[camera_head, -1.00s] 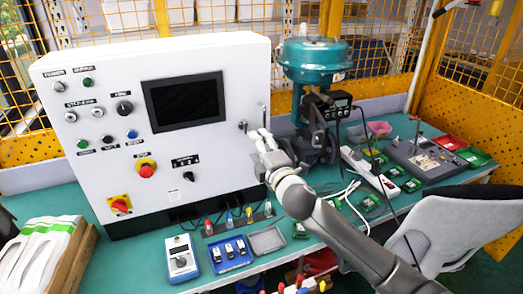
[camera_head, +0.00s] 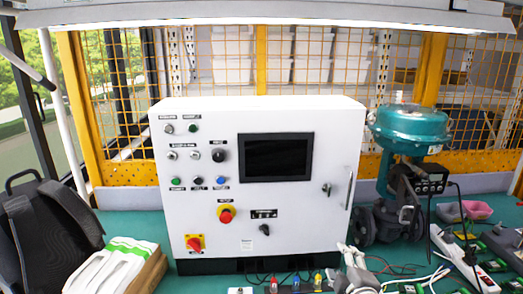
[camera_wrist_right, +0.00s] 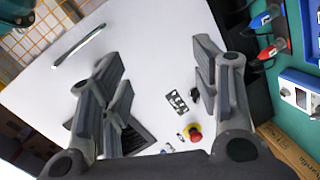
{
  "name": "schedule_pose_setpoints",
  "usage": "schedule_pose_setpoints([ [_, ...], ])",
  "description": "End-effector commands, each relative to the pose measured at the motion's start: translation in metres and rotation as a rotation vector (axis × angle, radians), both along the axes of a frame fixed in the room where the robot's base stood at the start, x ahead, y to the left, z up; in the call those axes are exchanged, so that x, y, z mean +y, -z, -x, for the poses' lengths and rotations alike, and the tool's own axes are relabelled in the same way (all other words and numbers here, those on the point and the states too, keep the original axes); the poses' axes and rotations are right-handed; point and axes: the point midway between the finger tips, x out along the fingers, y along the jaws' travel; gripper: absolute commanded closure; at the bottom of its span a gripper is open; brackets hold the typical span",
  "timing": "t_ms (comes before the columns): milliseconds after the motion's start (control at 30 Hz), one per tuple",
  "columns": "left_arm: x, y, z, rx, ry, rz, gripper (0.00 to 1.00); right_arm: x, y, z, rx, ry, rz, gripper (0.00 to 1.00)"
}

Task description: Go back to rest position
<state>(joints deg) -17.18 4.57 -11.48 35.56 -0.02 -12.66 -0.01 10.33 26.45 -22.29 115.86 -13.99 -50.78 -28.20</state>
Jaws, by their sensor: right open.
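My right gripper (camera_head: 350,250) shows at the bottom edge of the head view, in front of the lower right corner of the white control cabinet (camera_head: 215,150). Its fingers point up in the picture, and most of its arm is out of frame. In the right wrist view, the fingers of this gripper (camera_wrist_right: 162,90) are spread wide with nothing between them. The cabinet's white front (camera_wrist_right: 150,60), its handle (camera_wrist_right: 79,46) and the red button (camera_wrist_right: 194,132) show beyond the fingers. My left gripper is in neither view.
The teal valve actuator with its positioner (camera_head: 428,180) stands right of the cabinet. A power strip (camera_head: 465,262), cables and small boards lie at the right. White folders (camera_head: 108,265) lie at the left on the green table (camera_head: 135,225). A dark chair or bag (camera_head: 45,230) is at far left.

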Motion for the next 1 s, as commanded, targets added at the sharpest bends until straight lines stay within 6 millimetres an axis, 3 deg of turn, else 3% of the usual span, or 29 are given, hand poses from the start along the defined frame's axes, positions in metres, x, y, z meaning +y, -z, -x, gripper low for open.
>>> schedule_pose_setpoints([
  [33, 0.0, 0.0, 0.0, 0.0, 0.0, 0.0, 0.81, 0.004, 0.028, 0.025, 0.084, 0.038, -0.096, 0.43],
  [100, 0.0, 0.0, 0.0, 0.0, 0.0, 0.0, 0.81, 0.006, 0.059, 0.06, 0.194, 0.105, -0.22, 0.43],
  [300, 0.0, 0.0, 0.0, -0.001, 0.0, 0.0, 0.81, 0.01, 0.127, 0.167, 0.493, 0.326, -0.518, 0.43],
  [500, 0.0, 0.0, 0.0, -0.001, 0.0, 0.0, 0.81, 0.013, 0.157, 0.251, 0.698, 0.516, -0.689, 0.43],
  [700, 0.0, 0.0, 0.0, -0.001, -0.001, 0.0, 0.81, 0.016, 0.169, 0.318, 0.848, 0.678, -0.797, 0.43],
  [800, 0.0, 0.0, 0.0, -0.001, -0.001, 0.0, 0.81, 0.017, 0.177, 0.34, 0.902, 0.742, -0.828, 0.43],
  [1000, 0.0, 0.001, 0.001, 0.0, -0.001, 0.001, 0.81, 0.018, 0.225, 0.327, 0.913, 0.741, -0.814, 0.43],
])
